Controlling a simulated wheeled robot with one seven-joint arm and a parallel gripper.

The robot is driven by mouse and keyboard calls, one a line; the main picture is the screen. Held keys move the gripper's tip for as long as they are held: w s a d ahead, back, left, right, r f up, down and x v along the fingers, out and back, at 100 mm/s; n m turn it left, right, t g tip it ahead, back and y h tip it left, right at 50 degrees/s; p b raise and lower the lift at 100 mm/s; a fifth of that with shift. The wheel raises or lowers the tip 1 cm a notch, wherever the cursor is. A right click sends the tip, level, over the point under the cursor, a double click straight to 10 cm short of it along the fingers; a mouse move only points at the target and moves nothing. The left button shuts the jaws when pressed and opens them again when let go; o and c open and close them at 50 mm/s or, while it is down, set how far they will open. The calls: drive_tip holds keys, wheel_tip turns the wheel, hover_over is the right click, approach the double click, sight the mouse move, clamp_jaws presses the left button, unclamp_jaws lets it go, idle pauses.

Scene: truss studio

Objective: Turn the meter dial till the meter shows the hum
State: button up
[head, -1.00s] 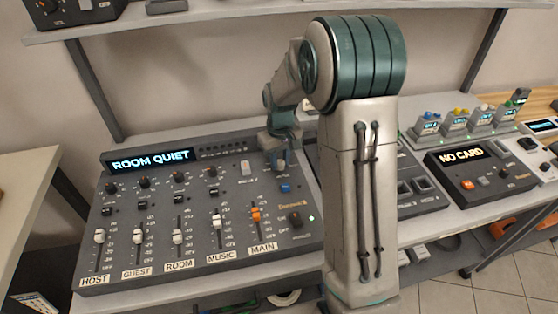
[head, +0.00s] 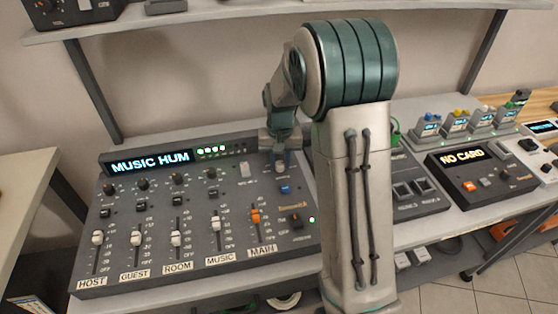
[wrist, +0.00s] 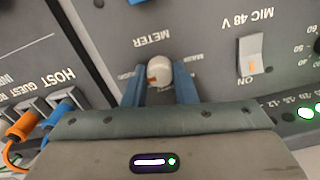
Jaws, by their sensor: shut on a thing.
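The mixing console (head: 130,270) stands on the table with its display (head: 150,162) reading "MUSIC HUM" and several green meter lights (head: 212,152) lit beside it. In the wrist view, the meter dial (wrist: 158,71) is a pale round knob under the upside-down label "METER". My gripper (wrist: 159,88) is shut on this dial, with one blue finger at each side. In the head view my gripper (head: 280,165) is at the console's upper right, and it hides the dial there.
In the wrist view, a white MIC 48 V switch (wrist: 250,55) is close to the right of the dial, and orange and blue cable plugs (wrist: 45,120) are at lower left. A unit reading "NO CARD" (head: 468,170) stands further right. A shelf (head: 200,15) hangs above.

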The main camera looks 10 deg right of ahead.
sight(280, 163)
drive_tip(key=o, duration=1)
drive_tip(key=shift+r, duration=0.15)
wheel_tip(280, 163, up, 14)
drive_tip(key=shift+f, duration=0.2)
drive_tip(key=s+n+t+p, duration=0.1)
drive_tip(key=s+n+t, duration=0.1)
drive_tip(key=s, duration=2.1)
drive_tip(key=shift+s+f+t, duration=0.35)
drive_tip(key=shift+f+t, duration=0.05)
